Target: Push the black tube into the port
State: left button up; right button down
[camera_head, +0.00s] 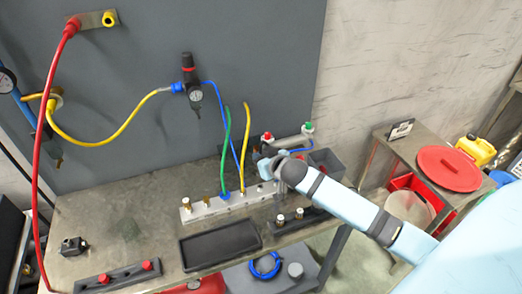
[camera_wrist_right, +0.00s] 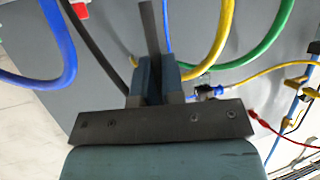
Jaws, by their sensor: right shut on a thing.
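My right gripper (camera_head: 268,163) reaches in from the right, above the right end of the metal port block (camera_head: 212,208). In the right wrist view the fingers (camera_wrist_right: 153,78) are shut on the black tube (camera_wrist_right: 149,28), whose dark length sticks out beyond the fingertips. In the head view the black tube is hard to make out against the dark panel. Green (camera_head: 226,145), blue and yellow (camera_head: 245,140) tubes rise from the block. The right end of the block lies partly under the gripper, so I cannot tell whether the black tube touches a port. My left gripper is not in view.
A black tray (camera_head: 220,243) lies in front of the block. A dark rail with fittings (camera_head: 300,219) stands to its right, and another with red caps (camera_head: 118,277) at front left. A grey bin (camera_head: 327,162) stands behind my right wrist. The bench's left part is mostly clear.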

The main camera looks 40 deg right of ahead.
jog(key=shift+a, duration=0.1)
jog(key=shift+r+p, duration=0.1)
jog(key=shift+p, duration=0.25)
jog(key=shift+f+b, duration=1.6)
jog(key=shift+f, duration=1.4)
jog(key=shift+p, duration=1)
jog(key=shift+f+b, duration=0.65)
jog(key=shift+f, duration=0.85)
jog(key=c, duration=1.1)
grip_release()
jog(key=shift+s, duration=0.1)
jog(key=shift+c, duration=0.2)
jog(key=shift+f, duration=0.1)
